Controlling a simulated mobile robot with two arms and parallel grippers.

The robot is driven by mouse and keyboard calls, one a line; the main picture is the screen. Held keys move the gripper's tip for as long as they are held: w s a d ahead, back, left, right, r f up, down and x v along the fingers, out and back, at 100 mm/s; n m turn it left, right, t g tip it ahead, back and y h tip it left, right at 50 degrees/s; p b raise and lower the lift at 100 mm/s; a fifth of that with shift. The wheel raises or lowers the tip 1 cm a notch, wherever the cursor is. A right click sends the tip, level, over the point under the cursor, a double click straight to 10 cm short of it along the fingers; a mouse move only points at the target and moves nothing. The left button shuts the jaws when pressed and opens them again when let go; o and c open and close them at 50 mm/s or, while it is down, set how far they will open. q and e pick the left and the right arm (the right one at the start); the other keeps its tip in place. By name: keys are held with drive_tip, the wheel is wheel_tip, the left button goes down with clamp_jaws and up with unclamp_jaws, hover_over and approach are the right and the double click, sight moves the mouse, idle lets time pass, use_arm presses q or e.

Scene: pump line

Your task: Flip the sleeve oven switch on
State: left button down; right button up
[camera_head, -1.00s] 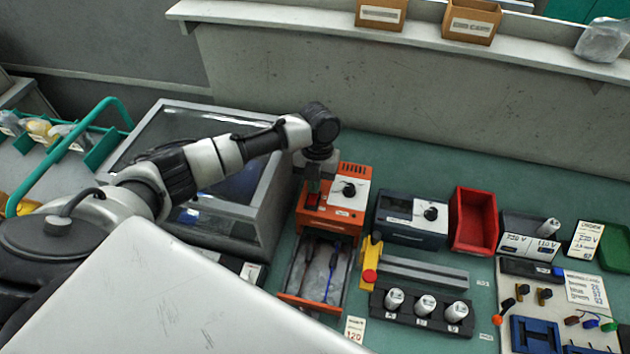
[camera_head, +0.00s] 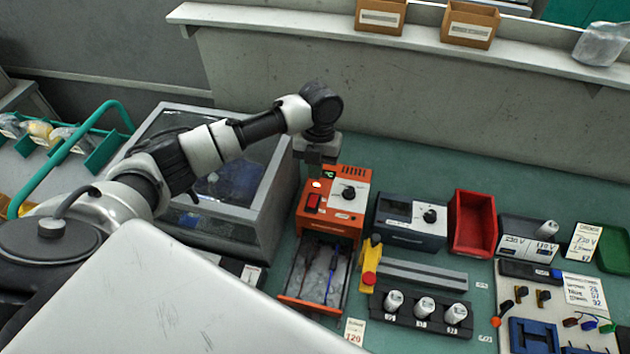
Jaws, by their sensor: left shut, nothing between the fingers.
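The sleeve oven (camera_head: 343,221) is an orange box with a white dial panel in the middle of the bench. Its red switch (camera_head: 313,202) is on the left of the top face, in clear view. A small lamp (camera_head: 316,184) above the switch glows, and a small display (camera_head: 329,175) shows green. The oven's drawer (camera_head: 318,272) is out at the front with dark and blue strands in it. My left gripper (camera_head: 314,168) is shut and empty, above the oven's back left corner, apart from the switch. My right gripper is not in view.
A glass-lidded grey case (camera_head: 258,222) stands close left of the oven. To the right are a dark dial unit (camera_head: 411,220), a red bin (camera_head: 473,222) and a yellow stand with a red button (camera_head: 371,268). A black rack (camera_head: 421,313) holds white cylinders. A wall rises behind.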

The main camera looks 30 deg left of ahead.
use_arm(q)
drive_tip(key=b+v, duration=0.1)
drive_tip(key=v, duration=0.5)
drive_tip(key=shift+r, duration=0.4)
